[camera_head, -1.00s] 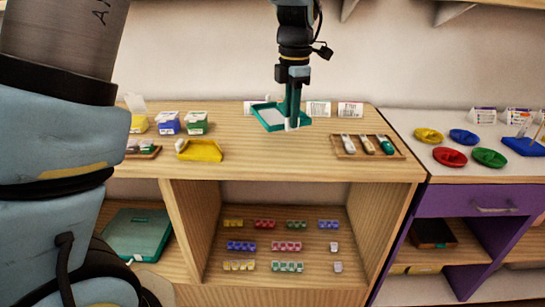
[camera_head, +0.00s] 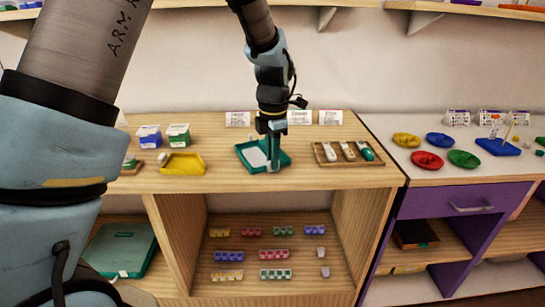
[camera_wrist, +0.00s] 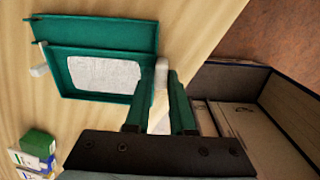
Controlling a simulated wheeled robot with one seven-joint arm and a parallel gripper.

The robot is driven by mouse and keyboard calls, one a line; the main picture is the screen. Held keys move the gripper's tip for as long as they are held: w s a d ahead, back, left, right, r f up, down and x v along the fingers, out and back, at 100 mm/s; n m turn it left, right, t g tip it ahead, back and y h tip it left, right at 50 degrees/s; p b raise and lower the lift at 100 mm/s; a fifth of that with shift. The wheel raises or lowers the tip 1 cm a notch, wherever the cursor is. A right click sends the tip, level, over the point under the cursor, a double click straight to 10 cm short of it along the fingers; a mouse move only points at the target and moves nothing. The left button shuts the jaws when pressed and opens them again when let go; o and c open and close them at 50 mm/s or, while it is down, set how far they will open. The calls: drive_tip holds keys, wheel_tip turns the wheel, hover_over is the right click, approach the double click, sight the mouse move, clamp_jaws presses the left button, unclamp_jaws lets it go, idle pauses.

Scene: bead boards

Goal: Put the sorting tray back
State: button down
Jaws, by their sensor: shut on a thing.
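The sorting tray appears to be the teal tray (camera_head: 245,148) with a pale grey panel inside, at the middle of the wooden worktop (camera_head: 220,182). My gripper (camera_head: 274,168) points down at the tray's right side and is shut on it. In the wrist view the tray (camera_wrist: 88,88) lies flat beside my gripper (camera_wrist: 160,115), with a white piece at its edge by the fingers. The tray is at or just above the worktop; I cannot tell whether it touches. The fingers hide part of its right side.
A yellow tray (camera_head: 184,163) stands to the left, with small boxes (camera_head: 178,136) behind it. A wooden tool tray (camera_head: 325,159) stands close to the right. White cards (camera_head: 300,117) line the back. Several bead blocks (camera_head: 275,274) sit on the shelf below.

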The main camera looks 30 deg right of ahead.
drive_tip(key=c, duration=0.8)
unclamp_jaws()
drive_tip(key=shift+f, duration=0.1)
drive_tip(key=shift+o, duration=0.2)
wheel_tip(320, 180, up, 12)
drive_tip(key=b, duration=0.1)
drive_tip(key=w+a+f+m, duration=0.2)
drive_tip(key=w+a+m, duration=0.15)
drive_tip(key=a, duration=0.55)
drive_tip(key=s+a+f+m, duration=0.2)
drive_tip(key=a+m, duration=0.3)
drive_tip(key=a, duration=0.4)
drive_tip(key=s+a+f+m, duration=0.2)
drive_tip(key=a+m, duration=0.3)
drive_tip(key=a, duration=0.4)
drive_tip(key=s+a+f+m+t, duration=0.1)
drive_tip(key=s+a+f+m, duration=0.1)
drive_tip(key=a+m, duration=0.3)
drive_tip(key=a+f, duration=0.1)
drive_tip(key=a, duration=0.3)
drive_tip(key=shift+f, duration=0.25)
drive_tip(key=shift+a, duration=0.1)
